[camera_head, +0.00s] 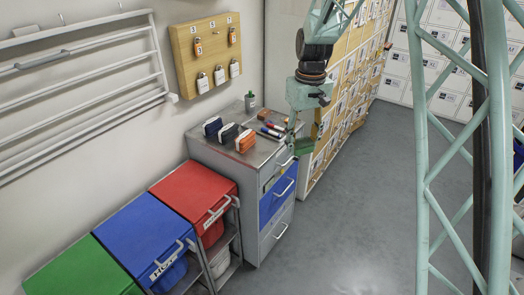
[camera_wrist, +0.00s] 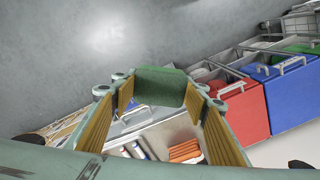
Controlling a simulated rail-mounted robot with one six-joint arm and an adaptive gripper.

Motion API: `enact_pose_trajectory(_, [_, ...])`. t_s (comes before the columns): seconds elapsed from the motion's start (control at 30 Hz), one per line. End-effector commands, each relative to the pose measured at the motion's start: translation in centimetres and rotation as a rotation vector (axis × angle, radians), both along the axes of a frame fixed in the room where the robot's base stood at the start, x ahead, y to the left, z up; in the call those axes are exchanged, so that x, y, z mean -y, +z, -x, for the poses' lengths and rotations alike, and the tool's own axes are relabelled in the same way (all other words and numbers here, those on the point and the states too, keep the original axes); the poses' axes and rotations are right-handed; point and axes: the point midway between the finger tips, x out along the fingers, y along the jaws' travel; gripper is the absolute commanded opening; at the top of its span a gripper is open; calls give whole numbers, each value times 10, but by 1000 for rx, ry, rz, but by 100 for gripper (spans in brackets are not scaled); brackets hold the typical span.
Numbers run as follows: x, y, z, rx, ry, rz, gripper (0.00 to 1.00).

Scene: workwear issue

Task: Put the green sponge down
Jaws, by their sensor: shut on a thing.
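The green sponge (camera_head: 303,147) is between the fingertips of my gripper (camera_head: 296,136), which is shut on it. In the wrist view, the sponge (camera_wrist: 158,86) spans the gap between the two fingers of my gripper (camera_wrist: 160,92). It is held in the air by the right front corner of the grey drawer cabinet (camera_head: 215,165). In the head view it overlaps the cabinet's front edge and the floor. I cannot tell its exact height.
On the cabinet top are a dark blue, a black and an orange pouch (camera_head: 246,141), several markers (camera_head: 272,130) and a bottle (camera_head: 250,102). Red (camera_head: 190,190), blue and green lidded bins stand at the left. Lockers (camera_head: 345,85) stand behind. The floor (camera_head: 350,220) at the right is clear.

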Motion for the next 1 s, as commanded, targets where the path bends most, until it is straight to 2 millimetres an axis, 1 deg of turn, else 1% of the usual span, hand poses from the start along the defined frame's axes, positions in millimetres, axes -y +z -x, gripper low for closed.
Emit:
enact_pose_trajectory(0.03, [-15, -5, 0, -4, 49, 1, 30])
enact_pose_trajectory(0.3, [-89, -44, 0, -3, 315, 1, 30])
enact_pose_trajectory(0.4, [-113, -58, 2, -3, 405, 1, 30])
enact_pose_trajectory(0.5, [-133, -69, 5, -2, 480, 0, 30])
enact_pose_trajectory(0.6, [-147, -78, 7, -1, 535, 1, 30])
enact_pose_trajectory(0.7, [-157, -84, 10, -1, 571, 1, 30])
enact_pose_trajectory(0.8, [-161, -87, 10, 0, 587, 0, 30])
enact_pose_trajectory(1.0, [-162, -88, 10, 0, 592, 0, 30])
